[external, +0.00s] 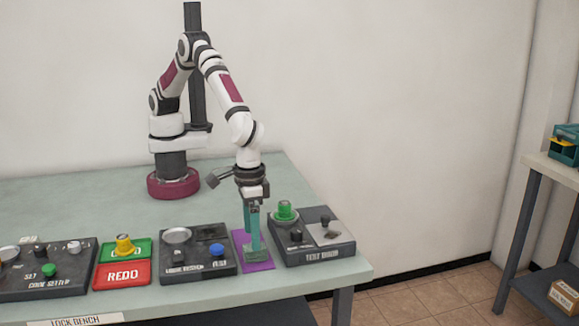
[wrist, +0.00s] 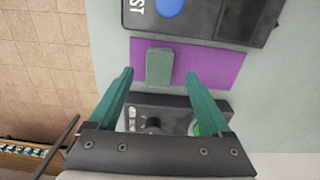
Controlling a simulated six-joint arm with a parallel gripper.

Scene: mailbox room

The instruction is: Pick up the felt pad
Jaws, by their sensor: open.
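A small grey-green block (wrist: 160,67) lies on a flat purple sheet (wrist: 217,69) in the wrist view. They also show in the external view, the block (external: 257,255) and the sheet (external: 239,252), between two dark panels. Names do not settle it, but the block looks like the felt pad. My gripper (external: 253,238) points down over the sheet with teal fingers. In the wrist view my gripper (wrist: 160,74) is open and empty, one fingertip on each side of the block, with gaps. I cannot tell the exact height of the fingertips above it.
A dark panel with a green knob (external: 285,211) stands right of the sheet. Another panel with a blue button (external: 217,250) stands left. The bench behind is clear.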

